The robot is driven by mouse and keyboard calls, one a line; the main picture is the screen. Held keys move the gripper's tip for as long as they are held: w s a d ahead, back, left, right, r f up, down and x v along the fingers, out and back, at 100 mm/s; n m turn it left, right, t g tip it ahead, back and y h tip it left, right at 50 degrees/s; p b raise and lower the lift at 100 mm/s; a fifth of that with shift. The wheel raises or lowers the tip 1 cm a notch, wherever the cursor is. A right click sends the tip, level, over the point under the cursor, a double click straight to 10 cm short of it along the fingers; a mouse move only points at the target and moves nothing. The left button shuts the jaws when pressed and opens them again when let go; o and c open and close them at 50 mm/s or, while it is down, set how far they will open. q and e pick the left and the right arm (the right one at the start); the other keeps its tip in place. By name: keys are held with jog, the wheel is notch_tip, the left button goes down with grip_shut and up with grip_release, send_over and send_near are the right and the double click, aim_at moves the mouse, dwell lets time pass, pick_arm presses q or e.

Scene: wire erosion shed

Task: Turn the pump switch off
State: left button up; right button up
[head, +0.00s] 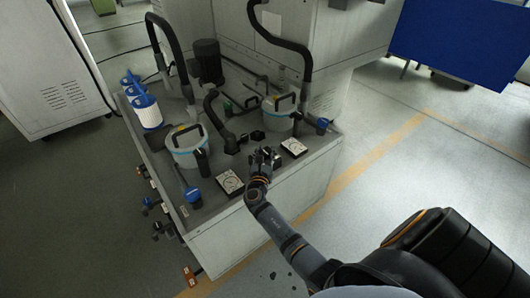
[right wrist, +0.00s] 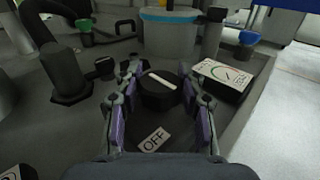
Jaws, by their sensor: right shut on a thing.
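The pump switch (right wrist: 158,93) is a round black knob with a white pointer bar on top. In the right wrist view it sits between the purple-padded fingers of my right gripper (right wrist: 155,98), which is shut on it. The white bar lies across the view, slightly slanted, not pointing straight at the label. A white OFF label (right wrist: 154,140) is on the panel on the near side of the knob. In the head view my right gripper (head: 263,158) is at the front of the grey unit and mostly hides the knob. My left gripper is not in view.
The grey unit (head: 240,215) carries gauges (head: 294,147) and (head: 230,183) on either side of the gripper. Two lidded buckets (head: 186,150) and (head: 279,115), black hoses (head: 305,60) and blue-white filters (head: 148,112) stand behind. Open floor lies to the right.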

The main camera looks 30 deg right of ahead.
jog(key=shift+f+m+g+h+b, duration=0.2)
jog(key=shift+m+g+h+b, duration=0.35)
jog(key=shift+m+g+h, duration=0.3)
jog(key=shift+m+g+h+b, duration=0.35)
jog(key=shift+g+h, duration=0.1)
jog(key=shift+g, duration=0.1)
jog(key=shift+m+g+h+b, duration=0.6)
jog(key=shift+m+g, duration=0.1)
jog(key=shift+g, duration=0.2)
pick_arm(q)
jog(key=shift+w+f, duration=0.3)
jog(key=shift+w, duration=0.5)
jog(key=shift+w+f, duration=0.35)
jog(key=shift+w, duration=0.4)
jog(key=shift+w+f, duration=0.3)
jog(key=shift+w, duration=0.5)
pick_arm(e)
jog(key=shift+r+m+g+h, duration=0.15)
jog(key=shift+m+g+h, duration=0.2)
jog(key=shift+g, duration=0.25)
jog(key=o, duration=1.2)
